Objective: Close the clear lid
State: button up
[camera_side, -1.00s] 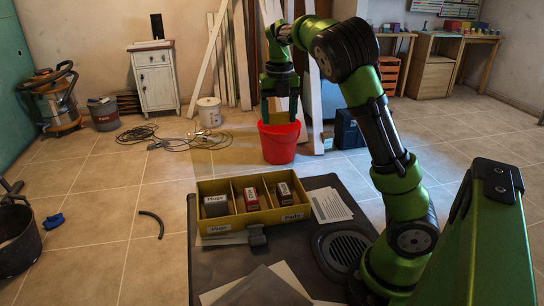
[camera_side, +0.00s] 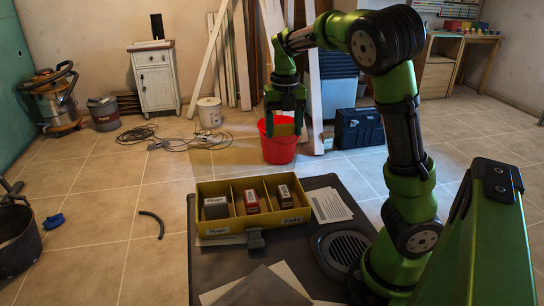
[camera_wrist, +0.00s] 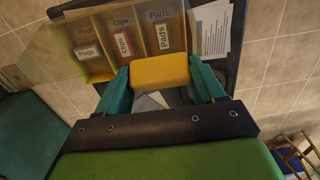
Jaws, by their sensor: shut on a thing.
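The yellow organizer box (camera_side: 222,240) stands on the dark worktop, its three compartments holding a grey, a red and a dark item. It also shows in the wrist view (camera_wrist: 96,77). A faint see-through panel (camera_wrist: 40,60), apparently the clear lid, shows at the box's left in the wrist view; its exact angle is hard to tell. A dark latch-like piece (camera_side: 256,238) sits at the box's front. My gripper (camera_side: 284,127) is in the air beyond the box in the side view.
A printed sheet (camera_side: 329,205) lies right of the box, beside a round dark grille (camera_side: 347,250). Grey sheets (camera_side: 265,287) lie at the front of the worktop. A red bucket (camera_side: 278,147) stands on the floor behind.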

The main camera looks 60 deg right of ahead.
jog(key=shift+s+a+f, duration=1.25)
jog(key=shift+s+a, duration=0.05)
jog(key=shift+a, duration=0.05)
jog(key=s+a+f, duration=0.1)
jog(key=f, duration=0.1)
jog(key=s+a+f, duration=0.1)
jog(key=s+f, duration=0.1)
jog(key=s+a+f, duration=0.1)
jog(key=f, duration=0.1)
jog(key=shift+s+a+f, duration=0.2)
jog(key=shift+a, duration=0.2)
jog(key=f, duration=0.2)
jog(key=s+a+f, duration=0.1)
jog(key=f, duration=0.2)
jog(key=a+f, duration=0.1)
jog(key=f, duration=0.1)
jog(key=shift+s+f, duration=0.15)
jog(key=shift+s, duration=0.25)
jog(key=shift+f, duration=0.4)
jog(key=o, duration=1.4)
jog(key=shift+o, duration=0.6)
jog(key=shift+r, duration=0.1)
